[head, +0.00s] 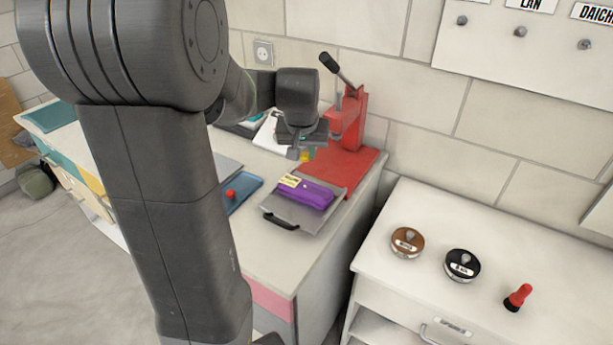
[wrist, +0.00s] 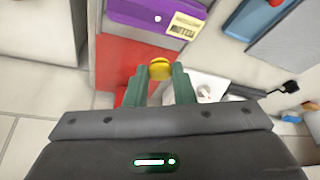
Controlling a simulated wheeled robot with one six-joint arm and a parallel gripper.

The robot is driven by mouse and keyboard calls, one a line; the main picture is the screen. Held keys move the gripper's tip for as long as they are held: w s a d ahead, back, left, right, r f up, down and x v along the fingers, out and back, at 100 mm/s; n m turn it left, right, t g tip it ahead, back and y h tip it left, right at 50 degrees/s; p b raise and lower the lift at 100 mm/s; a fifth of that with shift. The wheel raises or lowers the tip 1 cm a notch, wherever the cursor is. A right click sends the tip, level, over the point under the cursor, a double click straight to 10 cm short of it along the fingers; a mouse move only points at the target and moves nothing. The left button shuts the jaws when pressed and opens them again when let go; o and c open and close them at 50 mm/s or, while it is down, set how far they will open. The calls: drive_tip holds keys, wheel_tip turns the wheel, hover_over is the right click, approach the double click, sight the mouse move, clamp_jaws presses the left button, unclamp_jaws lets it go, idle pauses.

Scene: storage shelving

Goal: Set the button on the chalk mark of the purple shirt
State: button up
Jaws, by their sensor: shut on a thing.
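The purple shirt (head: 312,196) lies folded on a grey board with a black handle. It also shows at the top of the wrist view (wrist: 130,14), with a small white chalk mark (wrist: 157,18) and a yellow tag (wrist: 184,25) reading "YELLOW". My gripper (head: 304,156) is above the white table, beyond the shirt and near the red press. In the wrist view my gripper's two green fingertips (wrist: 160,72) are shut on a yellow button (wrist: 160,68). The button is held apart from the shirt.
A red press (head: 350,115) with a black lever stands at the table's back right, on a red base. A blue tray (head: 243,193) with a red knob lies left of the shirt. A white cabinet (head: 470,230) at right holds two round tins and a red-black stamp.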

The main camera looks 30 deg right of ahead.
sight(305, 185)
wheel_tip(305, 185, down, 9)
drive_tip(key=shift+r, duration=0.2)
drive_tip(key=shift+f, duration=0.1)
drive_tip(key=shift+f, duration=0.2)
drive_tip(key=o, duration=0.9)
drive_tip(key=shift+r, duration=0.15)
drive_tip(key=shift+r+p, duration=0.25)
drive_tip(key=shift+p, duration=0.1)
drive_tip(key=v, duration=1.2)
drive_tip(key=shift+f+b, duration=0.1)
drive_tip(key=shift+b, duration=0.25)
